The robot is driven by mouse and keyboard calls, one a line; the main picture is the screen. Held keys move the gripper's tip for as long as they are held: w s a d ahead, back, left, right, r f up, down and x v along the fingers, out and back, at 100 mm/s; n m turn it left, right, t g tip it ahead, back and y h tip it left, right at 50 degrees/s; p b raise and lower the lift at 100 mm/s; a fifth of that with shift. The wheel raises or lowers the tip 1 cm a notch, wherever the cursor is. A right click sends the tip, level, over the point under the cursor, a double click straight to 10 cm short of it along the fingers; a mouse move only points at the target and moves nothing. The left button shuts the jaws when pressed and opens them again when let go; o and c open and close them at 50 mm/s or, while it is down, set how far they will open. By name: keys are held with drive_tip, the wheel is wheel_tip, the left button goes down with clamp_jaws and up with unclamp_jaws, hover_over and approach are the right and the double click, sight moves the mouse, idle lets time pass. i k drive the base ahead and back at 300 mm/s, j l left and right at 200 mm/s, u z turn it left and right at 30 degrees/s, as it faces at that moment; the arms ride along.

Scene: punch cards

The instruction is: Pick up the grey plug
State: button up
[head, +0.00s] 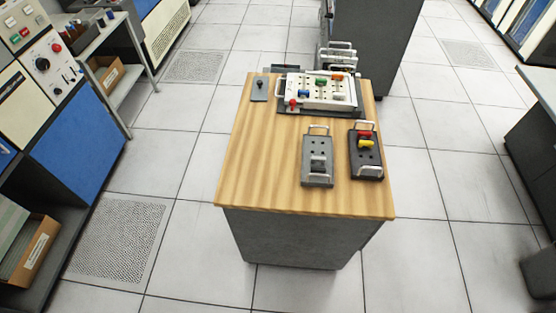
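A small grey block (318,162), which looks like the grey plug, sits on the lower half of a grey handled board (317,145). The board lies near the front of the wooden table top (262,170) and has rows of dark holes. Whether the plug is seated in holes is too small to tell. My gripper is not in view.
A dark handled board (367,165) with red and yellow plugs lies to the right. A white panel (335,92) with red, blue, green and orange plugs stands behind. A grey plate (259,88) lies back left. The table's front left is clear.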

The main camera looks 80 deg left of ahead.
sight(322, 159)
drive_tip(key=u, duration=2.45)
